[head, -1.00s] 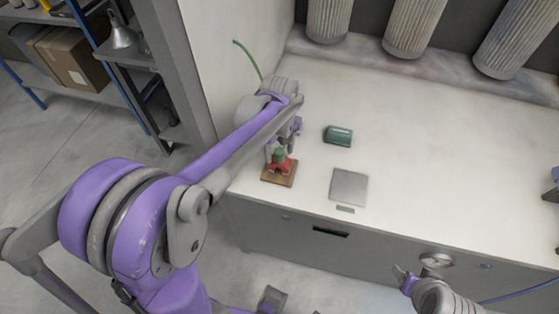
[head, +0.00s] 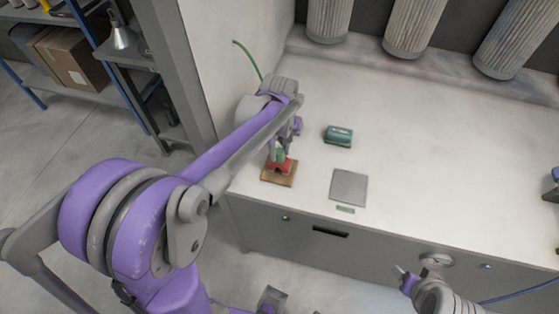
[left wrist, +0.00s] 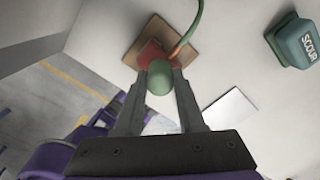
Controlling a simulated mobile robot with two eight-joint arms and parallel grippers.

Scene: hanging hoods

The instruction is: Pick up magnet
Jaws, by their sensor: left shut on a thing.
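The magnet (head: 284,165) is a red piece with a rounded green top. It is over the small brown wooden board (head: 277,179) near the counter's left front edge. In the left wrist view, its green top (left wrist: 159,77) sits between my fingertips, with the red part (left wrist: 149,55) just beyond. My left gripper (head: 280,155) points down and is shut on the magnet. I cannot tell whether the magnet touches the board. My right gripper (head: 404,278) is at the lower right, away from the magnet; its jaw opening is unclear.
A dark green box (head: 338,136), lettered SCOUR in the left wrist view (left wrist: 295,42), lies to the right. A flat grey square plate (head: 348,187) lies nearer the front. A green hose (head: 247,58) runs by the left wall. The counter's middle right is clear.

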